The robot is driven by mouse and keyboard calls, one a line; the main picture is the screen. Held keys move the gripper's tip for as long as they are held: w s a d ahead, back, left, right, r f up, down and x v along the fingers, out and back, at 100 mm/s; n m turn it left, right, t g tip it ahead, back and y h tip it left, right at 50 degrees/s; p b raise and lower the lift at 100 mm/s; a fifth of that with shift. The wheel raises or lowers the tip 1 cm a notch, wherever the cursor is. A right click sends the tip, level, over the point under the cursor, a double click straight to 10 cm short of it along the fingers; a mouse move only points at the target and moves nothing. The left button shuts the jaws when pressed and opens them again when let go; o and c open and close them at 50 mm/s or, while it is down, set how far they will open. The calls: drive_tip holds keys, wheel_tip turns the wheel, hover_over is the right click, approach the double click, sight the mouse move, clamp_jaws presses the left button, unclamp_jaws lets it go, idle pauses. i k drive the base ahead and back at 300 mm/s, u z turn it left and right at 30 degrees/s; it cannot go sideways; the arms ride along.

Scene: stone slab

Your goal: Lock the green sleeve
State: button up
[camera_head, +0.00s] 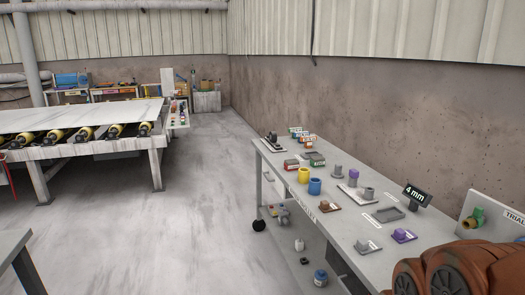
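A green part (478,214), which looks like the green sleeve, sits on a brass-coloured fitting (470,226) at the right end of the workbench. It is in front of a pale upright panel (503,205) whose label begins "TRIAL". It is small, so I cannot tell whether it is locked. My gripper is not in view. Reddish-brown rounded shapes at the bottom right, likely my own arm, cover the bench's near right corner below the fitting.
The long grey workbench (352,238) carries a yellow cup (303,175), a blue cup (315,187), a purple part (403,235), a grey tray (388,215) and a "4 mm" display (417,194). A roller conveyor (95,146) stands left. The floor (195,185) between is clear.

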sight(478, 212)
drive_tip(key=u, duration=0.65)
drive_tip(key=i, duration=1.65)
drive_tip(key=z, duration=2.25)
